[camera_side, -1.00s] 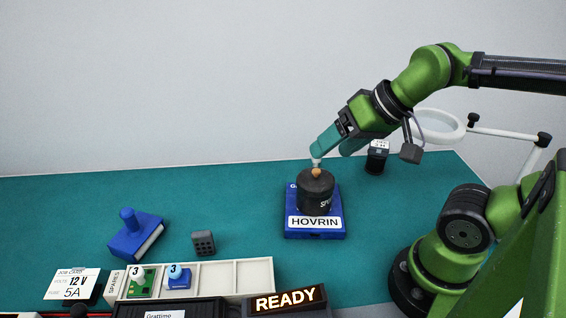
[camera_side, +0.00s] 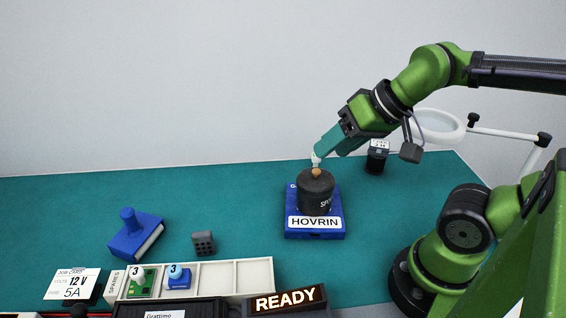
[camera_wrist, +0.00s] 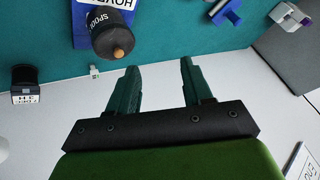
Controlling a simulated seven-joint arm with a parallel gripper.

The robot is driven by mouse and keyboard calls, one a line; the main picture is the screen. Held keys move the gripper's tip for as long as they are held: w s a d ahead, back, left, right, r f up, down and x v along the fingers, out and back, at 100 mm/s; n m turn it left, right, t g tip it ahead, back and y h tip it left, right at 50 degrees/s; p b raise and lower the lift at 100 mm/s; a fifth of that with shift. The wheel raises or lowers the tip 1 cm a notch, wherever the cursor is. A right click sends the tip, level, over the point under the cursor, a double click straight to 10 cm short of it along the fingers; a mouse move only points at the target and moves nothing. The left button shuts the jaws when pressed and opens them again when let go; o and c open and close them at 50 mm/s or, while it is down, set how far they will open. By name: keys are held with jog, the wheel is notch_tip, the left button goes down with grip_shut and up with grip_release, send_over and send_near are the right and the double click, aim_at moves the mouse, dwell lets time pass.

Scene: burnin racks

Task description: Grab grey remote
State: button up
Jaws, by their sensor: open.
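The grey remote (camera_side: 203,243) is a small dark grey block with black buttons. It stands on the teal mat in the side view, left of centre, just behind the pale spares tray. I cannot make it out in the wrist view. My gripper (camera_side: 325,151) is above the back of the mat, behind the black spool and far to the right of the remote. In the wrist view my gripper (camera_wrist: 160,65) shows two green fingers apart with nothing between them.
A black spool (camera_side: 315,196) stands on the blue HOVRIN block (camera_side: 315,235). A blue handled block (camera_side: 136,237) lies left of the remote. The spares tray (camera_side: 222,278) is in front of it. A black labelled part (camera_side: 377,157) stands at back right. Mat between remote and HOVRIN block is clear.

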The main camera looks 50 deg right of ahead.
jog(key=n+g+y, duration=0.2)
jog(key=n+g, duration=0.2)
jog(key=n, duration=1)
send_near(200, 243)
jog(key=shift+h, duration=0.3)
jog(key=x, duration=0.5)
jog(key=shift+w+a+f, duration=0.15)
jog(key=shift+w+f, duration=0.05)
jog(key=shift+w, duration=0.1)
jog(key=shift+x, duration=2.75)
jog(key=shift+c, duration=0.3)
grip_shut()
